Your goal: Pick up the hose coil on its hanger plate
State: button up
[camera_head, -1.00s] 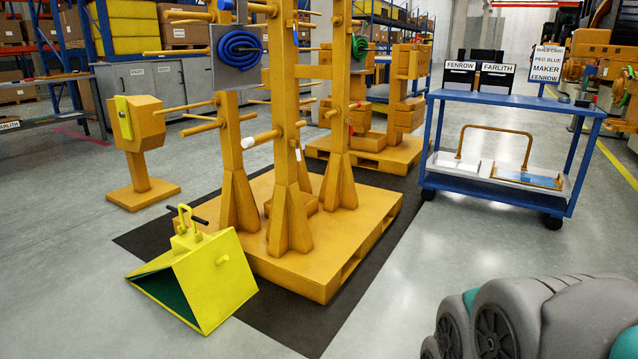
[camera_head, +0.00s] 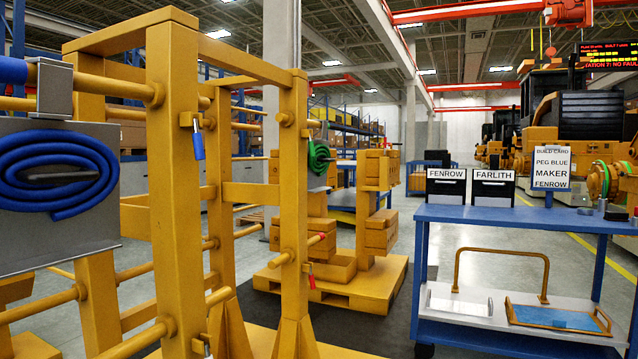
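A blue hose coil (camera_head: 60,172) lies flat against a grey hanger plate (camera_head: 75,240) at the left of the head view. The plate has a grey bracket at its top, beside a yellow peg with a blue end (camera_head: 12,70). The plate's left side is cut off by the picture edge. A green hose coil (camera_head: 319,157) hangs farther back on the yellow rack, partly hidden by a post. My gripper is not in view.
The yellow rack (camera_head: 170,190) with several pegs, a blue tag (camera_head: 198,145) and a red tag (camera_head: 312,282) fills the left. A blue cart (camera_head: 500,215) at right bears FENROW and FARLITH boxes and a card reading PEG BLUE, MAKER FENROW. Grey floor shows between them.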

aim_at(60, 175)
jog(key=i+u, duration=0.1)
jog(key=i, duration=0.35)
jog(key=u, duration=1.7)
jog(key=j, duration=0.25)
jog(key=i+z, duration=0.05)
